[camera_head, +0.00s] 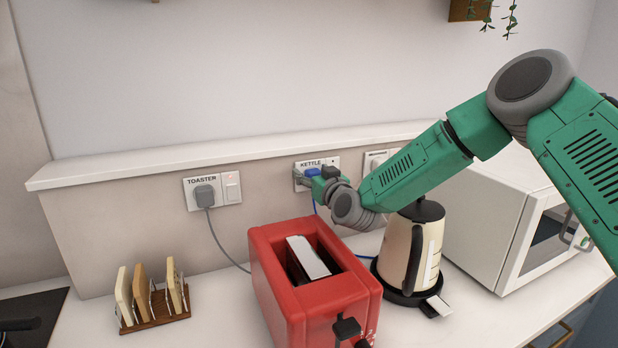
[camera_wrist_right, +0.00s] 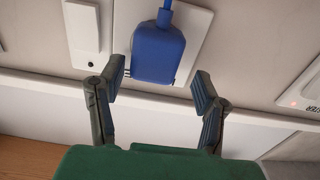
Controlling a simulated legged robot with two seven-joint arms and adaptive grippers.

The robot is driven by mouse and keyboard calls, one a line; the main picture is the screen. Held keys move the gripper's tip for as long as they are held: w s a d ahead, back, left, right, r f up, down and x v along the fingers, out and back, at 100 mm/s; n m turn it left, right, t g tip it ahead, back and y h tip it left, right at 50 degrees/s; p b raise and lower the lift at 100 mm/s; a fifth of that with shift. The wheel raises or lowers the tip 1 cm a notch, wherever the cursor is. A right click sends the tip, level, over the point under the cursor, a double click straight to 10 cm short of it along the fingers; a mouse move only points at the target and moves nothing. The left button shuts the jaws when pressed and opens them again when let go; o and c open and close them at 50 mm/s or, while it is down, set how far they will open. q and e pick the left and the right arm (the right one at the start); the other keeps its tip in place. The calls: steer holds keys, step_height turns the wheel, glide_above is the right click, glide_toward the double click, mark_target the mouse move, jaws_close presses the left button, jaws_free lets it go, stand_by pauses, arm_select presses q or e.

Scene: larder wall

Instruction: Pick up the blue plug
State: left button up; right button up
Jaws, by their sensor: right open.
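The blue plug (camera_head: 312,171) sits in the wall socket labelled KETTLE, with a blue cord hanging from it. In the right wrist view the blue plug (camera_wrist_right: 158,54) is upside down, its cord leading up out of the picture. My right gripper (camera_head: 316,176) is at this socket, partly covering the plug in the head view. In the right wrist view my right gripper (camera_wrist_right: 158,78) is open, with one finger on each side of the plug and a gap on at least the right side. Whether the left finger touches it is unclear. My left gripper is out of view.
A grey plug (camera_head: 205,196) is in the TOASTER socket at left. A red toaster (camera_head: 280,290) and a cream kettle (camera_head: 402,252) stand below my right arm. A white microwave (camera_head: 480,222) is at right and a toast rack (camera_head: 155,320) at front left. A ledge (camera_head: 240,150) runs above the sockets.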

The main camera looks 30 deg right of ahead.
mark_target(318, 145)
steer(key=shift+d+f, duration=0.1)
steer(key=shift+d, duration=0.45)
steer(key=shift+s+d, duration=0.1)
steer(key=shift+d, duration=0.1)
steer(key=c, duration=0.3)
steer(key=shift+d, duration=0.1)
steer(key=c, duration=1)
steer(key=shift+a, duration=0.65)
steer(key=shift+c, duration=0.2)
steer(key=shift+a+r, duration=0.1)
steer(key=shift+r, duration=0.2)
steer(key=shift+s+r, duration=0.1)
steer(key=shift+r, duration=0.1)
steer(key=r, duration=0.4)
steer(key=d+r+b, duration=0.1)
steer(key=r, duration=0.1)
steer(key=shift+s+r, duration=0.15)
steer(key=shift+s, duration=0.05)
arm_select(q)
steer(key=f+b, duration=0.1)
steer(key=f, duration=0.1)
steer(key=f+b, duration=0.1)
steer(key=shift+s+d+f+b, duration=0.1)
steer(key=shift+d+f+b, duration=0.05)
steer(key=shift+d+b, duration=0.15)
arm_select(e)
steer(key=s+a, duration=0.1)
steer(key=s, duration=1.8)
steer(key=shift+s+a, duration=0.2)
steer(key=shift+a, duration=0.1)
